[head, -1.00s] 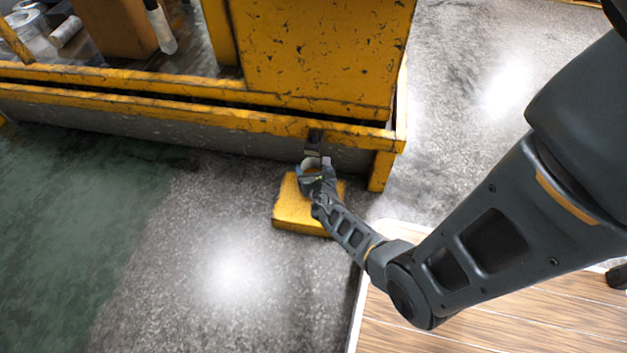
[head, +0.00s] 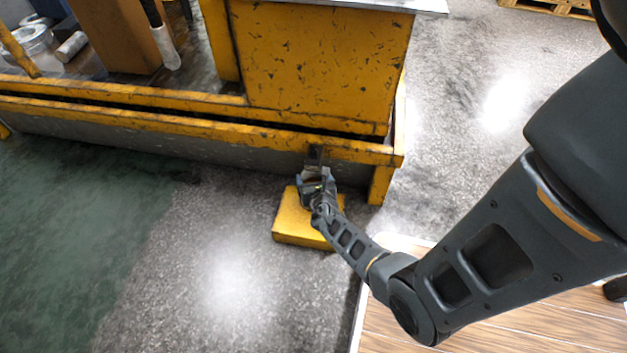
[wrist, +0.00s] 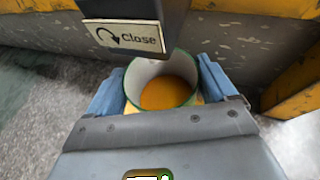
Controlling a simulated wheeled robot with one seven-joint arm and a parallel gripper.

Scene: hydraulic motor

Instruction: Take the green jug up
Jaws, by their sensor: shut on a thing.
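The green jug (wrist: 178,68) shows in the wrist view as a round, open container with a green rim, a pale inner wall and orange-yellow inside. I cannot tell whether the orange is liquid. My gripper (wrist: 160,84) has one blue finger on each side of the jug and is shut on it. In the head view my gripper (head: 316,180) is by the front of the yellow machine, over a yellow block (head: 297,228). There the jug is mostly hidden by my gripper. I cannot tell whether the jug touches the block.
A dark part with a "Close" label (wrist: 124,37) overhangs the jug's far edge. The yellow machine frame (head: 215,135) is just behind, and its corner leg (head: 381,186) stands to the right. Open floor (head: 225,275) lies in front and to the left.

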